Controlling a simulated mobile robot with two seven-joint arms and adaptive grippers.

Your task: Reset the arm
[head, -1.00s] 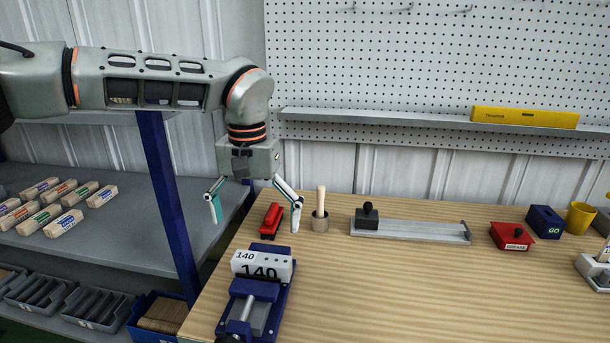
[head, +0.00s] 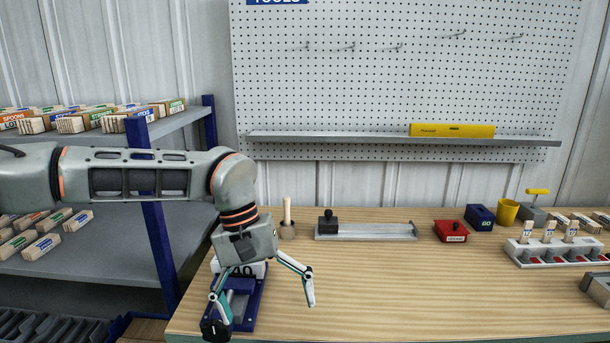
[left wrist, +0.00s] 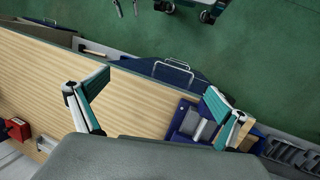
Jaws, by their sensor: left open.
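My left gripper (head: 264,306) reaches in from the left over the front left of the workbench (head: 400,290). Its two fingers are spread wide with nothing between them; they also show apart in the left wrist view (left wrist: 155,105). In the head view it stands in front of a blue vise (head: 243,303) and a white block marked with a number (head: 258,268), hiding part of both. In the left wrist view the vise (left wrist: 196,123) lies beside one finger; I cannot tell whether they touch. My right gripper is not seen.
A wooden-handled tool in a cup (head: 287,222), a metal rail fixture (head: 370,230), a red box (head: 451,231), a blue box (head: 481,217) and a yellow cup (head: 507,212) line the bench back. A rack with pegs (head: 560,254) stands right. The middle front is clear.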

